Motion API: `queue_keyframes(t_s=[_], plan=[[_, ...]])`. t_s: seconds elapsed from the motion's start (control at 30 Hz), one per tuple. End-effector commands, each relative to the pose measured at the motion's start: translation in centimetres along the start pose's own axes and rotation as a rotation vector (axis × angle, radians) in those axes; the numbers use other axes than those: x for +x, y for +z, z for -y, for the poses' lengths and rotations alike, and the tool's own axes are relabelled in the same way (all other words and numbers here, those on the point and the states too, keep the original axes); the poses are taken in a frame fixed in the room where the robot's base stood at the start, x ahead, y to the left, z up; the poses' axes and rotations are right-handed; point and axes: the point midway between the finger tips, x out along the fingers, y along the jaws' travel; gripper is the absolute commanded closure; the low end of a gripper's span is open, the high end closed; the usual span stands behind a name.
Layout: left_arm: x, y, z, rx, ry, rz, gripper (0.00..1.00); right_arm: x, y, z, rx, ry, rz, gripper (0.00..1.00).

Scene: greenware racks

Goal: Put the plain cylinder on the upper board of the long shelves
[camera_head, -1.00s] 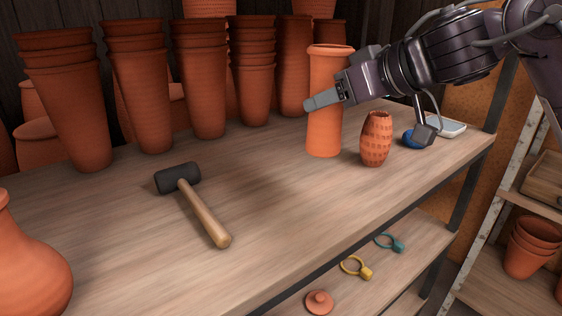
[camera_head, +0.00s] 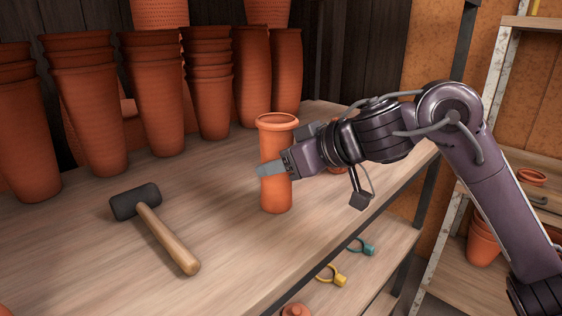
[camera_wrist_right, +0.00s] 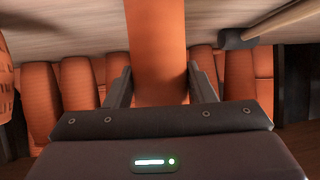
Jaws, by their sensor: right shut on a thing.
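The plain cylinder (camera_head: 277,143) is a smooth terracotta tube with a flared rim. It stands about upright over the front part of the long shelves' upper board (camera_head: 225,225). My right gripper (camera_head: 273,168) reaches in from the right and is shut on the cylinder's side, below the rim. In the right wrist view the cylinder (camera_wrist_right: 157,45) shows between the two fingers. I cannot tell whether its base touches the board. My left gripper is not in view.
A mallet (camera_head: 165,240) lies on the board left of the cylinder. Stacked pots (camera_head: 210,90) line the back. A pierced vase (camera_head: 338,170) is mostly hidden behind my right arm. Key-ring-like tags (camera_head: 333,276) lie on the lower board. Another rack (camera_head: 465,280) stands at right.

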Motion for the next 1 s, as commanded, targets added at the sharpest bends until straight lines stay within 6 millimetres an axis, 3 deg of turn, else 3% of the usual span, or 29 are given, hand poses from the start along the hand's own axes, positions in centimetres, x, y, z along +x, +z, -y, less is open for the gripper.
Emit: queue_keyframes(t_s=[0.27,0.3,0.47,0.8,1.0], plan=[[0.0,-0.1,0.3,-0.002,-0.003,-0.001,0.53,0.0,0.0,0.0,-0.001,0.0,-0.004,0.83],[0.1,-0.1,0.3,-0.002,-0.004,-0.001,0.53,0.1,0.1,0.0,-0.001,0.0,-0.001,0.49],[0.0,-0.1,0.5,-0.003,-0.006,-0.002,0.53,0.1,0.1,0.0,-0.001,0.0,-0.001,0.28],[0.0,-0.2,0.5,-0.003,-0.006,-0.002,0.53,-0.2,-0.1,0.0,-0.001,0.001,-0.002,0.28],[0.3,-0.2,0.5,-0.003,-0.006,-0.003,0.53,-3.2,-0.1,-0.1,-0.004,0.003,-0.004,0.28]])
